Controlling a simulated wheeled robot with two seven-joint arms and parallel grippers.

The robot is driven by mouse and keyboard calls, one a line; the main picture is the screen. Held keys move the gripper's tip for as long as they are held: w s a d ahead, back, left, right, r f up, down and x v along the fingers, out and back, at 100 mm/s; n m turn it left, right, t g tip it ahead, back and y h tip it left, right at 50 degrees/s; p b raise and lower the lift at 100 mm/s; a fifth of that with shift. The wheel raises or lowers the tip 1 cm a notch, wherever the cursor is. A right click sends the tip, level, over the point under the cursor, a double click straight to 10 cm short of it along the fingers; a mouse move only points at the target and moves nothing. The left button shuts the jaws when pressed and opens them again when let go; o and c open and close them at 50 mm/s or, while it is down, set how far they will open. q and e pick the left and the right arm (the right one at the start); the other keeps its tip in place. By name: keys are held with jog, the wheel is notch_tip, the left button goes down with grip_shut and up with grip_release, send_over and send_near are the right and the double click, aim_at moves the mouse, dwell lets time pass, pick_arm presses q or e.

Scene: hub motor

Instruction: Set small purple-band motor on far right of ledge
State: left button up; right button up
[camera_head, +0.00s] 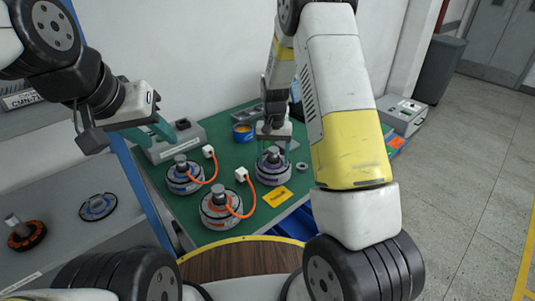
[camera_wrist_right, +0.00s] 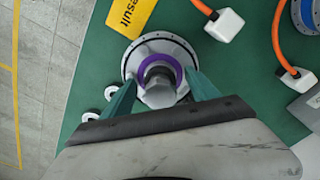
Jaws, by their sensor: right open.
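The small purple-band motor (camera_head: 272,168) stands upright on the green table in the head view. In the right wrist view its purple ring (camera_wrist_right: 160,68) surrounds a grey shaft. My right gripper (camera_head: 273,150) is above it, with teal fingers (camera_wrist_right: 160,92) apart on either side of the shaft, seemingly empty. My left gripper (camera_head: 166,132) hangs over the table's far left, near a grey box; its finger gap is unclear. A grey ledge (camera_head: 65,220) at the left carries an orange-band motor (camera_head: 25,233) and a blue-band motor (camera_head: 97,207).
On the green table (camera_head: 225,150), a blue-band motor (camera_head: 184,175) and an orange-band motor (camera_head: 221,207) have orange cables with white plugs. A yellow card (camera_head: 277,197), a grey box (camera_head: 177,142) and a blue-yellow tin (camera_head: 242,133) also lie there. A blue post (camera_head: 145,190) separates table and ledge.

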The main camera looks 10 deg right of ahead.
jog(key=shift+c, duration=0.4)
grip_shut()
jog(key=shift+w+r, duration=0.1)
jog(key=shift+r, duration=0.05)
